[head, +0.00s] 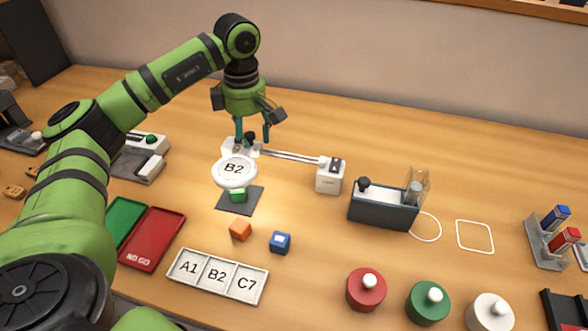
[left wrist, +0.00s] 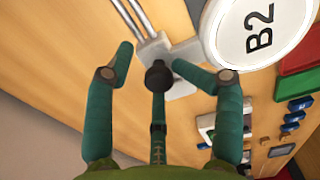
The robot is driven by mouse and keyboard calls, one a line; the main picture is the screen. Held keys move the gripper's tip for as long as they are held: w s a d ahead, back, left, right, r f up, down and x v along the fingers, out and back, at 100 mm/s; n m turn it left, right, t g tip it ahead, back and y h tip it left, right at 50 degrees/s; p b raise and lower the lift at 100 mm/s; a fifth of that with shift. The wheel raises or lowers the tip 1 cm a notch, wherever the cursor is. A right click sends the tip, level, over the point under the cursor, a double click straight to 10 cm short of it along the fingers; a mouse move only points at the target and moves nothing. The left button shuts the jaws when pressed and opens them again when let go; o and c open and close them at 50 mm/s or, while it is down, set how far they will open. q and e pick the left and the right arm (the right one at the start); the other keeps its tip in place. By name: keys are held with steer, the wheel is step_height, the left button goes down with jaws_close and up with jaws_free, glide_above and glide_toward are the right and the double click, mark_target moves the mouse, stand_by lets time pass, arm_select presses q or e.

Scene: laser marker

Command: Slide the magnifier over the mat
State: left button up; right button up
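The magnifier (head: 234,171) is a round white-rimmed lens showing "B2", attached to a white carriage with a black knob (head: 249,138) at the left end of a two-rod rail (head: 290,156). The dark grey mat (head: 243,203) lies below the lens in the head view, with a green cube (head: 237,195) on it, partly covered by the lens. My left gripper (head: 253,139) is at the knob. In the left wrist view, its fingers (left wrist: 152,57) stand apart on either side of the knob (left wrist: 158,76), with a visible gap on one side. My right gripper is not in view.
A white end block (head: 330,178) closes the rail's right end. Orange (head: 240,230) and blue (head: 280,242) cubes lie in front of the mat. A label strip (head: 217,277), a red tray (head: 152,239) and a dark box (head: 383,207) stand around. Coloured round pieces sit at front right.

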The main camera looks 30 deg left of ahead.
arm_select(q)
step_height(320, 180, up, 7)
steer(key=p, duration=0.6)
steer(key=shift+w, duration=0.1)
stand_by(0.4)
